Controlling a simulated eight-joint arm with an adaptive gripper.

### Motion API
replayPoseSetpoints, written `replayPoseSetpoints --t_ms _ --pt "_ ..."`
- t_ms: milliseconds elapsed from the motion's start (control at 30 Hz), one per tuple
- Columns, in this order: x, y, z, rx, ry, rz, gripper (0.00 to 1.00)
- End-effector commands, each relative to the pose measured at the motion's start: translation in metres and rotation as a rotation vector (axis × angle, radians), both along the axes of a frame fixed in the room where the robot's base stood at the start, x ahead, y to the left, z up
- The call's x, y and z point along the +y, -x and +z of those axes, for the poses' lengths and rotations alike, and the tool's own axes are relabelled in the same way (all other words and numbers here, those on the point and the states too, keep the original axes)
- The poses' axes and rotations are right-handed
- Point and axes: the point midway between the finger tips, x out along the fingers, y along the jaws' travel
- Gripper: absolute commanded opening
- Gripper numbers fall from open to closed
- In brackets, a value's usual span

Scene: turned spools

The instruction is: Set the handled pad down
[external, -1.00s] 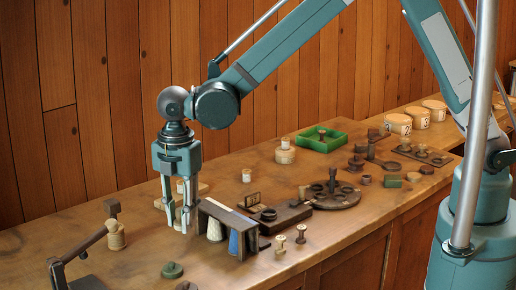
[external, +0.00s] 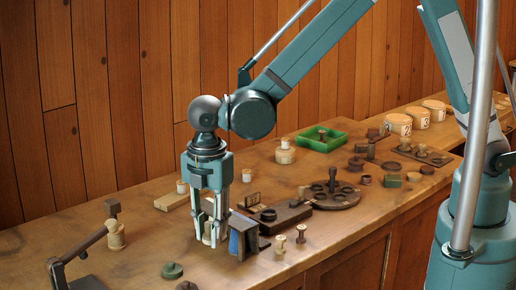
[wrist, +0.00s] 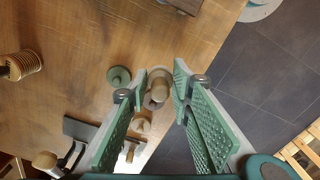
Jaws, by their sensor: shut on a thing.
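My gripper (external: 212,240) is shut on the handled pad (external: 207,233) and holds it upright, low over the bench beside the small dark rack. Only a pale, greenish part of the pad shows between the fingers in the external view. In the wrist view, a rounded, wood-coloured handle (wrist: 160,89) sits between the fingertips (wrist: 160,88), with a round base under it. The fingers hide part of the pad, and I cannot tell whether its underside touches the bench.
The dark rack (external: 250,226) with a blue cone stands right of my gripper. A green knobbed disc (external: 172,270) lies in front, with small pegs (external: 279,243) to the right. A spool (external: 116,237) stands at left. Bare bench (external: 135,255) lies between spool and disc.

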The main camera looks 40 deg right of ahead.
Motion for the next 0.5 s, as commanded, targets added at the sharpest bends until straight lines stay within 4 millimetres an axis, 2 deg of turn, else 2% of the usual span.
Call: replayPoseSetpoints --t_ms 500 --pt "0.000 0.000 -0.056 0.000 0.000 0.000 0.16"
